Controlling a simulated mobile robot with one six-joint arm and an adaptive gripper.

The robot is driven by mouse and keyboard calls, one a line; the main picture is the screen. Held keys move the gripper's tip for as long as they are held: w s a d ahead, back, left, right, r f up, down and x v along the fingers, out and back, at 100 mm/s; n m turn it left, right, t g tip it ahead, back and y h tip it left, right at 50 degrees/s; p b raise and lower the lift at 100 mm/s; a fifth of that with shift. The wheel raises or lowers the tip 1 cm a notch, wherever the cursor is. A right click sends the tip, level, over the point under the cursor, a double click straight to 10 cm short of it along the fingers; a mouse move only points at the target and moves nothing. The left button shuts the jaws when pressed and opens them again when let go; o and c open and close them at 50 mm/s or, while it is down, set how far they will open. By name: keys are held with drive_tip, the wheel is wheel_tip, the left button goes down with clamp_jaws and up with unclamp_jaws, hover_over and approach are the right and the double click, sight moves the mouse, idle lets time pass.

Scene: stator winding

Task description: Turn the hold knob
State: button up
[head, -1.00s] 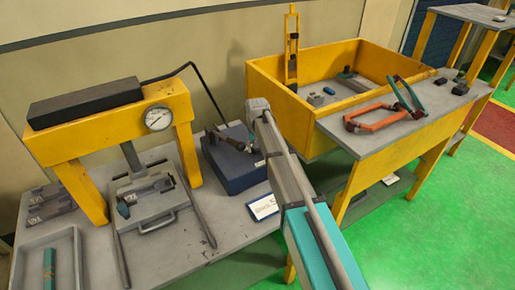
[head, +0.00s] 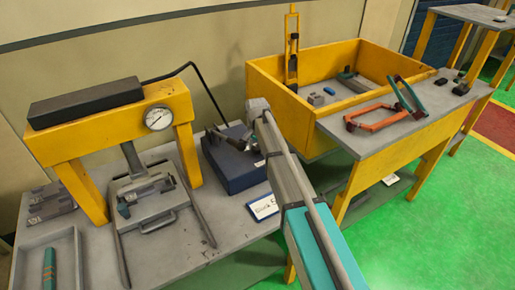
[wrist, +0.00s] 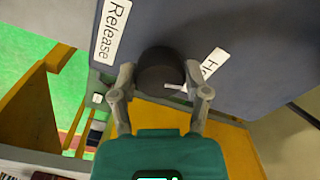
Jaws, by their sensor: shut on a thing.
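A round black knob (wrist: 160,68) stands out from the dark blue-grey face of a box (wrist: 240,30) in the wrist view. My gripper (wrist: 160,80) has its two grey fingers on either side of the knob and is shut on it. A white pointer mark (wrist: 176,87) shows at the knob's lower right, toward a partly covered label starting "Ho" (wrist: 212,64). A "Release" label (wrist: 111,32) is on the left. In the head view the blue box (head: 240,172) sits on the grey bench, with my gripper (head: 230,135) at its top; the knob is not clear there.
A yellow press (head: 110,125) with a gauge (head: 158,118) stands left of the box, with a thin black hose behind. A yellow bin (head: 270,90) is at the right, beside a table with an orange frame (head: 375,117). A white card (head: 263,207) lies in front of the box.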

sight(256, 146)
drive_tip(key=shift+w, duration=0.2)
drive_tip(key=o, duration=1.1)
drive_tip(key=shift+c, duration=0.2)
drive_tip(key=shift+o, duration=0.4)
drive_tip(key=shift+s, duration=0.1)
drive_tip(key=shift+r+n+p, duration=0.5)
drive_tip(key=shift+r+p, duration=0.25)
drive_tip(key=shift+p, duration=0.05)
wheel_tip(256, 146, up, 12)
drive_tip(key=n+p, duration=1.2)
drive_tip(key=shift+a, duration=0.15)
